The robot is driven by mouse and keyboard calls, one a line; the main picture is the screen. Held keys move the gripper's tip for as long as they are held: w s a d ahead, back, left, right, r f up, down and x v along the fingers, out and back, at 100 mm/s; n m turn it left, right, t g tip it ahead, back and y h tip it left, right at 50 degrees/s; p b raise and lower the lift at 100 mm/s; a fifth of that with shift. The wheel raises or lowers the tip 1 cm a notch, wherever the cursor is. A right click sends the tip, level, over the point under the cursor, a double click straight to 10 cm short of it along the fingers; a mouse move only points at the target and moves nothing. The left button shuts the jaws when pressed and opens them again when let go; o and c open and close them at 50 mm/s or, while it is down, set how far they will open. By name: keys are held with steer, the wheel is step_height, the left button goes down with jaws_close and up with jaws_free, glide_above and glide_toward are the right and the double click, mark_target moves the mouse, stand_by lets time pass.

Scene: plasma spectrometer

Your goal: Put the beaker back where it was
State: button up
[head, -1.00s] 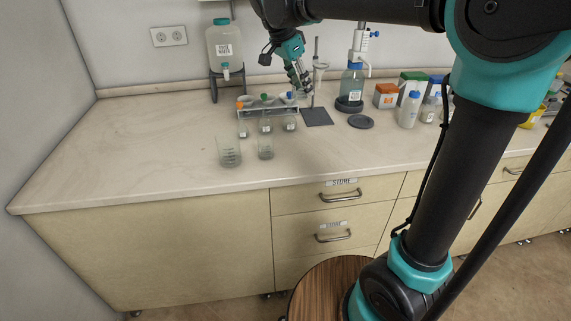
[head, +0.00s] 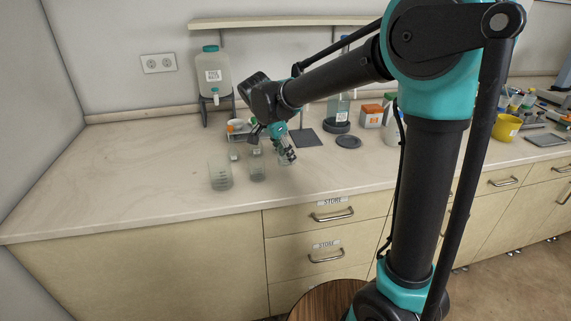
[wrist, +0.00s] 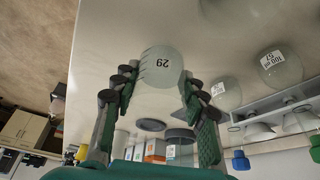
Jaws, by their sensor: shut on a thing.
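My gripper (head: 287,154) is low over the counter, right of the other beakers. In the wrist view its green-padded fingers (wrist: 155,88) are shut on a clear glass beaker (wrist: 160,66) marked "29". In the head view this beaker is mostly hidden by the fingers; I cannot tell whether it touches the counter. A large clear beaker (head: 220,177) stands at the front left, with a narrower one (head: 257,170) to its right. A small labelled beaker (head: 234,154) stands behind them. Two other beakers, one (wrist: 226,94) and one marked 100 ml (wrist: 280,68), show in the wrist view.
A rack (head: 238,137) with colour-capped items stands behind the beakers, partly hidden by my arm. A water container (head: 213,76) stands at the back left. A dark plate (head: 305,138) and round pad (head: 348,142) lie to the right. The counter's left side (head: 120,180) is clear.

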mark_target(286, 164)
steer(key=shift+f, duration=1.95)
steer(key=o, duration=1.3)
steer(key=shift+f, duration=0.1)
steer(key=v, duration=1.2)
steer(key=shift+s, duration=0.1)
